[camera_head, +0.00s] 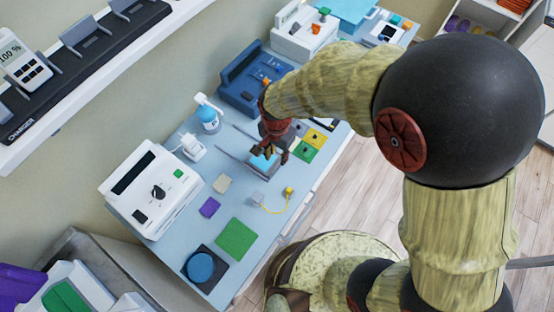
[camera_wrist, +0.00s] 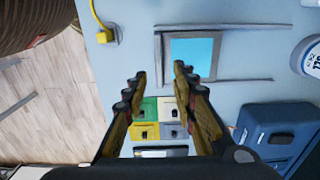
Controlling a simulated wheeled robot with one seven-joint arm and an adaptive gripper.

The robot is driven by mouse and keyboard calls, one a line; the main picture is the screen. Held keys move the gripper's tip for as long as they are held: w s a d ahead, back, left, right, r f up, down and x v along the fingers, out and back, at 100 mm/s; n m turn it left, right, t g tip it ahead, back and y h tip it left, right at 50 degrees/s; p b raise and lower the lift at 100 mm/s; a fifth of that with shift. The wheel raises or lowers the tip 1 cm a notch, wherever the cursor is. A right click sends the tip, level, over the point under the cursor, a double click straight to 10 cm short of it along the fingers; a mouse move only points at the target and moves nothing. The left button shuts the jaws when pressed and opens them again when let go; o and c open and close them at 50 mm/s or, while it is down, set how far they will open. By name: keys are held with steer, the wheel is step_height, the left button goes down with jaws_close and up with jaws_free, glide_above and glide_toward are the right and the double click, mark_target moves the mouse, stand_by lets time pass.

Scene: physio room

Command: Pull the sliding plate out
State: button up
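The sliding plate (camera_wrist: 166,50) is grey with a light blue square on it. It lies between two thin parallel rails (camera_wrist: 213,26) on the pale blue bench top. A narrow upright strip shows at its left edge in the wrist view. In the head view the plate's light blue part (camera_head: 262,163) is partly hidden by my gripper. My gripper (camera_wrist: 161,74) is open with nothing between its fingers. Its fingertips point toward the plate's left edge in the wrist view. I cannot tell how far above it they are, or whether they touch.
Green, yellow and grey tiles (camera_head: 303,153) with black knobs lie beside the rails. A yellow plug with a cord (camera_head: 289,191) lies near the bench front. A spray bottle (camera_head: 208,117), a white device (camera_head: 155,190) and a blue bin (camera_head: 245,90) stand along the back.

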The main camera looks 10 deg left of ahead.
step_height(320, 180, up, 6)
steer(key=shift+r, duration=0.15)
stand_by(0.6)
